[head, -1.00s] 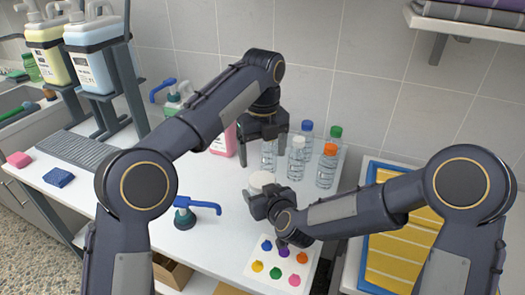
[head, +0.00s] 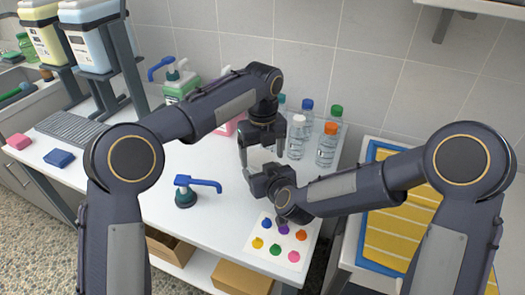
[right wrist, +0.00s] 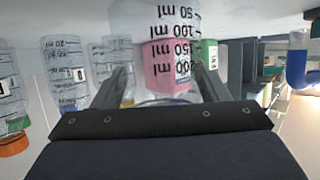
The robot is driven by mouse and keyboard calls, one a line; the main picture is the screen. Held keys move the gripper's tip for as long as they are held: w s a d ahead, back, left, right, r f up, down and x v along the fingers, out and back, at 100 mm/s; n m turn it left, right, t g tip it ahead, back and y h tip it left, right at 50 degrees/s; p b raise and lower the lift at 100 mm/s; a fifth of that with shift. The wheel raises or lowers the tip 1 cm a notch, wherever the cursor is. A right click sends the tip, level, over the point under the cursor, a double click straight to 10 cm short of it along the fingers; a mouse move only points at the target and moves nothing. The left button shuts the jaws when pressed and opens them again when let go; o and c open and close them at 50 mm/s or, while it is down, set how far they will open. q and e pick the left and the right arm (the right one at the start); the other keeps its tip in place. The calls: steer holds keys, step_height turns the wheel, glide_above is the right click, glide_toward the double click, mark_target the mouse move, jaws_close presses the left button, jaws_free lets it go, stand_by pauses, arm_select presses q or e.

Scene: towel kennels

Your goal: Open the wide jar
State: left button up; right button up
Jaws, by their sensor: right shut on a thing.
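The wide jar (right wrist: 168,30) is clear, with volume marks that appear upside down in the right wrist view. My right gripper (right wrist: 160,84) is shut on it, one finger on each side. In the head view my right gripper (head: 262,177) is low over the table, and the jar is mostly hidden; a little white shows between the arms. My left gripper (head: 262,155) points down directly above the jar, with its fingers apart on either side of the lid area. Whether the fingers touch the lid cannot be told.
Clear bottles with blue, orange (head: 330,129) and green caps stand just right of the grippers. A blue-handled pump (head: 186,192) stands to the left. The table's left middle is clear.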

arm_select(q)
steer(key=c, duration=0.9)
steer(key=n, duration=0.6)
steer(key=shift+n, duration=0.4)
steer(key=shift+c, duration=0.2)
steer(key=o, duration=1.1)
steer(key=shift+r, duration=0.1)
step_height(320, 180, up, 4)
steer(key=shift+r, duration=0.15)
steer(key=shift+c, duration=0.5)
step_height(320, 180, up, 3)
steer(key=shift+r+m, duration=0.15)
steer(key=shift+m, duration=0.95)
steer(key=shift+a+f, duration=0.1)
steer(key=shift+f, duration=3.8)
